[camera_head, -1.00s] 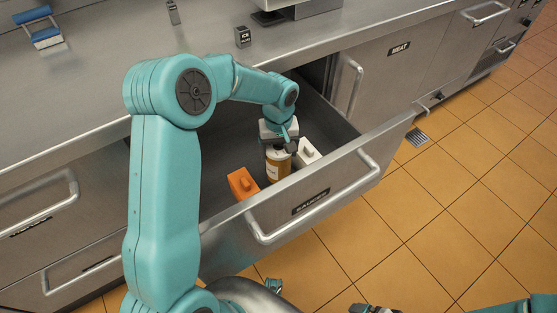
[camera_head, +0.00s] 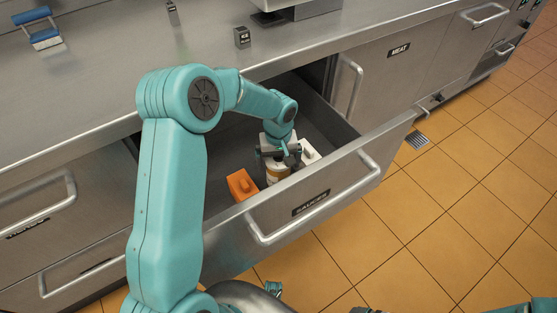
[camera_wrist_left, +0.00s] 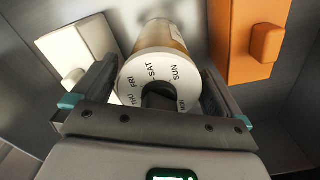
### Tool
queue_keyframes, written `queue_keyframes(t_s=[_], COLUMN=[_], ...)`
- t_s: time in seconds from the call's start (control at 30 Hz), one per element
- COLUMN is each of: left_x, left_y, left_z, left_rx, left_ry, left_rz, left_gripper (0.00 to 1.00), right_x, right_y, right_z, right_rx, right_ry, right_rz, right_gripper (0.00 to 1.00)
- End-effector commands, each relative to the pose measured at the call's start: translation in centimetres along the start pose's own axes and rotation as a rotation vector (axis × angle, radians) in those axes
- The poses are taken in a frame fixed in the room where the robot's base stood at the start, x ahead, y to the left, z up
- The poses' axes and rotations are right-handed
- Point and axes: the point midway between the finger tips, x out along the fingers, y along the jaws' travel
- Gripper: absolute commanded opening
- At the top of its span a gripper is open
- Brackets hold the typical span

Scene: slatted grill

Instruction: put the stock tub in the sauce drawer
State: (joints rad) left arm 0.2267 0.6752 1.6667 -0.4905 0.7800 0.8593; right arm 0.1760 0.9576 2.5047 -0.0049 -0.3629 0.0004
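The stock tub appears to be the round amber tub (camera_head: 275,176) with a pale label, inside the open sauces drawer (camera_head: 322,197). It stands between an orange container and a white one. In the left wrist view, its white lid (camera_wrist_left: 136,72) carries day names and a dark knob. My left gripper (camera_head: 280,152) is low over the tub inside the drawer. In the left wrist view, its fingers (camera_wrist_left: 160,98) are spread, one on each side of the lid, with the knob between them. No firm grip shows. The tub's base is hidden by the drawer front.
The orange container (camera_head: 241,185) and white container (camera_head: 308,153) flank the tub closely. The drawer front has a long bar handle (camera_head: 318,213). The drawer's back left looks free.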

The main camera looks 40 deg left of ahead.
Motion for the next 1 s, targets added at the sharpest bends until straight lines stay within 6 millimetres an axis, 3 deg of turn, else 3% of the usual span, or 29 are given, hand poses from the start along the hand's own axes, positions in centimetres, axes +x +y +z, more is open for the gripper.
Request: queue_keyframes(t_s=[0.17, 0.63, 0.8, 1.0], left_x=[-0.9, -10.8, -12.2, -12.3], left_y=[0.0, 0.0, 0.0, 0.0], left_z=[-0.1, -0.1, 0.0, 0.0], left_rx=[0.0, 0.0, 0.001, 0.0], left_ry=[0.002, 0.002, 0.0, 0.0], left_rz=[0.001, 0.001, 0.0, 0.0], left_gripper=[1.0, 1.0, 1.0, 1.0], right_x=[-0.5, -1.9, -2.0, -2.0], right_y=[-0.2, -0.7, -0.7, -0.7], right_z=[0.0, 0.0, 0.0, 0.0], right_rx=[0.0, 0.0, 0.0, 0.0], right_ry=[0.0, 0.0, 0.0, 0.0], right_rz=[0.0, 0.0, 0.0, 0.0], right_gripper=[1.0, 1.0, 1.0, 1.0])
